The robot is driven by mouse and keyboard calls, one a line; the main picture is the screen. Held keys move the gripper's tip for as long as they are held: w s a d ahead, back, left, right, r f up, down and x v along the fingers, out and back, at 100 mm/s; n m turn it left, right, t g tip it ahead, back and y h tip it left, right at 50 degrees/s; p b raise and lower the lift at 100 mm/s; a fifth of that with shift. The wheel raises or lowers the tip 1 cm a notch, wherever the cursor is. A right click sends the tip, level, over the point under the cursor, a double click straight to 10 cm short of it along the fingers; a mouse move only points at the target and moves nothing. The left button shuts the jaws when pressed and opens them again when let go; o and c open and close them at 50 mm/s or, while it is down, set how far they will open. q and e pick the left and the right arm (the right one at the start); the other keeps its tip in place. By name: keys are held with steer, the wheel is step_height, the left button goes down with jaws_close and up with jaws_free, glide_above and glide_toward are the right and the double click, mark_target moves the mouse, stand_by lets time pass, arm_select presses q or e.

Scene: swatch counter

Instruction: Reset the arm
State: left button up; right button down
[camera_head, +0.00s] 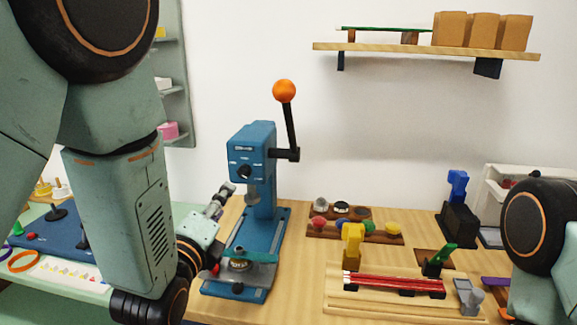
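A blue lever press (258,175) stands on the wooden counter. Its black lever arm (290,128) points up and is topped by an orange ball (284,91). Nothing touches the ball or lever. A teal strip (262,257) lies across the press's base above a small round piece. My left arm fills the left side, and my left gripper (221,199) is close to the left of the press's column, well below the ball. Its fingers are small and overlapping, so their opening is unclear. My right arm shows at the right edge; its gripper is out of view.
A wooden rack (387,235) with coloured knobs and a tray (345,299) with red rods lie right of the press. A black stand with a blue top (458,210) is behind them. A wall shelf (400,49) hangs above. A side table with rings is at left.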

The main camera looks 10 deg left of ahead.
arm_select(q)
steer(key=s+a+f+n+g+b, duration=0.1)
steer(key=s+f+n+g, duration=0.4)
steer(key=f+n, duration=0.5)
steer(key=s+a+f+n+g+b, duration=0.1)
steer(key=s+f+n+g, duration=0.45)
steer(key=f, duration=0.75)
steer(key=s+f+n+g+b, duration=0.1)
steer(key=s+f+n+g, duration=0.2)
steer(key=s+f, duration=0.6)
steer(key=s+f+n+g+b, duration=0.2)
steer(key=s+f+n+g, duration=0.2)
steer(key=s+f, duration=0.5)
steer(key=s+a+n, duration=0.1)
steer(key=s+n, duration=0.1)
steer(key=s, duration=0.5)
steer(key=shift+s+y, duration=0.2)
steer(key=shift+y, duration=0.1)
